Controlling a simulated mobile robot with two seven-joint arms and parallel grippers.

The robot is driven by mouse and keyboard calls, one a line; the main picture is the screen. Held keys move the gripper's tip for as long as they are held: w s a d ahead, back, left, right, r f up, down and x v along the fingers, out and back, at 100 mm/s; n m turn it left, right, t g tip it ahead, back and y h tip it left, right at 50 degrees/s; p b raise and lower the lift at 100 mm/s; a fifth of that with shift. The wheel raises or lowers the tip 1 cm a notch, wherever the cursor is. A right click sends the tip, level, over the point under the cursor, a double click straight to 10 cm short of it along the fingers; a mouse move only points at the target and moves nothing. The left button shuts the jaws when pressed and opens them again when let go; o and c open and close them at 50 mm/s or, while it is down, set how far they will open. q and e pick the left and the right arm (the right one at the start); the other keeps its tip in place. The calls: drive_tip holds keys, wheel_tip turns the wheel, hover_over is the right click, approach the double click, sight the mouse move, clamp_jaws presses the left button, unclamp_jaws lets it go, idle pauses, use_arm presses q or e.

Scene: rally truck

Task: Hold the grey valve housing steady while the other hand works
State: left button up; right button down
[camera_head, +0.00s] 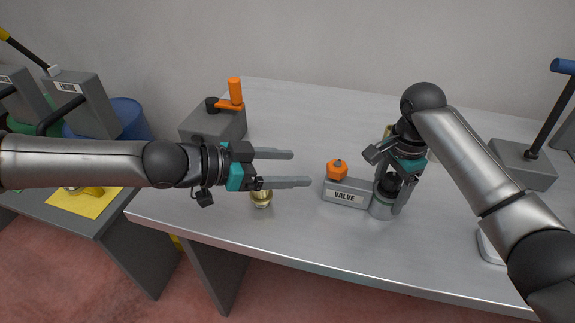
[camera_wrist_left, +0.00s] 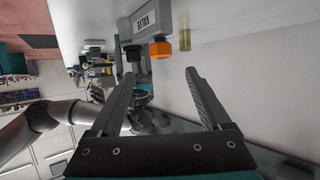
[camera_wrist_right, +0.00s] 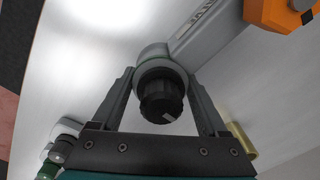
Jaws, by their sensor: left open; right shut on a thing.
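The grey valve housing (camera_head: 347,191), labelled VALVE, stands on the metal table. An orange nut-like cap (camera_head: 337,169) sits at its left end. Its right end is a round grey body (camera_head: 381,207) with a black knob, clear in the right wrist view (camera_wrist_right: 161,95). My right gripper (camera_head: 388,203) is shut on this round end, one finger on each side. My left gripper (camera_head: 302,168) is open and empty, left of the orange cap and apart from it. The left wrist view shows the housing (camera_wrist_left: 148,18) and the cap (camera_wrist_left: 160,49) beyond its open fingers.
A brass fitting (camera_head: 261,199) stands on the table below my left gripper. A grey box (camera_head: 213,124) with an orange handle is behind it. Right are a lever box (camera_head: 522,166) and a whitish object (camera_head: 489,247). The table's back middle is clear.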

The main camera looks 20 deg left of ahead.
use_arm(q)
drive_tip(key=w+d+r+m+h, duration=0.1)
drive_tip(key=w+d+m, duration=0.1)
drive_tip(key=d+m, duration=0.1)
drive_tip(key=w+d+r+m+g+h, duration=0.1)
drive_tip(key=w+d+r+m, duration=0.1)
drive_tip(key=w+d+r+m+g+h, duration=0.1)
drive_tip(key=w+d+r+m, duration=0.1)
drive_tip(key=d+m, duration=0.1)
drive_tip(key=shift+w+d+r+m, duration=0.25)
drive_tip(key=shift+w+d+m, duration=0.05)
drive_tip(key=shift+w, duration=0.05)
drive_tip(key=w+d+r+m+g, duration=0.2)
drive_tip(key=d+m+g, duration=0.2)
drive_tip(key=m, duration=0.2)
drive_tip(key=m+g+y, duration=0.3)
drive_tip(key=y, duration=1.1)
approach(338, 165)
drive_tip(key=f, duration=0.9)
drive_tip(key=shift+s+a+f, duration=0.15)
drive_tip(key=shift+a, duration=0.05)
